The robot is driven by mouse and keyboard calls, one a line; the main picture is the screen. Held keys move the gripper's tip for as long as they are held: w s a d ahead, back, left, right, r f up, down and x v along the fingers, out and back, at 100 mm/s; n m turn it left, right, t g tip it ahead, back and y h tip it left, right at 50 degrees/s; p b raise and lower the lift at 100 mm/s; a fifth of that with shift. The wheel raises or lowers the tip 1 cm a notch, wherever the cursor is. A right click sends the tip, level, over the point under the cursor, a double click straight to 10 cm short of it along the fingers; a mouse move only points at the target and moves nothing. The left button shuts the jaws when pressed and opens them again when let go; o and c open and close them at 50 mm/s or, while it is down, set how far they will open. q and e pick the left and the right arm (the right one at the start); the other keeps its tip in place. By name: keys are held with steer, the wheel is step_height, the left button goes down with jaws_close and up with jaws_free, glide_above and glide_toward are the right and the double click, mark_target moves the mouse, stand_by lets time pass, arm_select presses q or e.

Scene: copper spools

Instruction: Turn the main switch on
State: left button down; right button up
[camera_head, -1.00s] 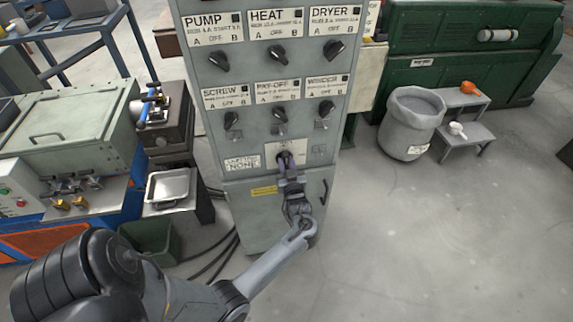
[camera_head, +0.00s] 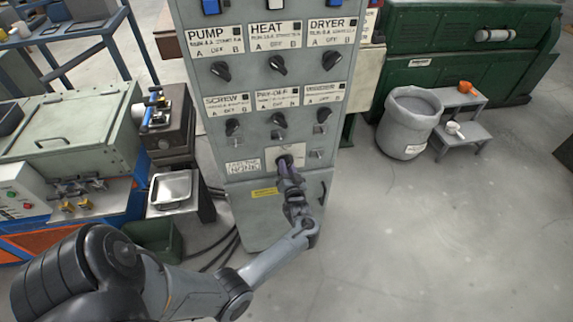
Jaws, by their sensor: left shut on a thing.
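The grey control cabinet (camera_head: 265,90) stands upright in the middle of the head view, with labelled rotary knobs for PUMP, HEAT, DRYER, SCREW, PAY-OFF and a last one in the lower row. The main switch (camera_head: 284,160) is a dark knob on a pale plate below the knob rows. My left gripper (camera_head: 287,172) reaches up to it from below and is shut on it. The fingers hide much of the knob, so its exact angle cannot be told. My right gripper is not in view.
A yellow label (camera_head: 264,192) and a lower door sit below the plate. Left are a metal tray (camera_head: 172,188), a green bin (camera_head: 153,238) and a machine (camera_head: 65,130). Right are a grey barrel (camera_head: 408,122) and a small step (camera_head: 462,135). The floor at right is clear.

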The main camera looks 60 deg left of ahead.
arm_select(q)
steer(key=m+p, duration=0.1)
steer(key=m, duration=0.2)
steer(key=shift+w+r, duration=0.1)
steer(key=m+p, duration=0.1)
steer(key=m, duration=0.2)
steer(key=shift+w+f+m+p, duration=0.1)
steer(key=shift+f+m+p, duration=0.1)
steer(key=shift+m+p, duration=0.15)
steer(key=m+p, duration=0.1)
steer(key=m, duration=0.3)
steer(key=shift+f, duration=0.2)
steer(key=shift+f+m, duration=0.1)
steer(key=shift+m, duration=0.65)
steer(key=c, duration=1)
jaws_free()
steer(key=shift+o, duration=0.2)
steer(key=shift+d, duration=0.1)
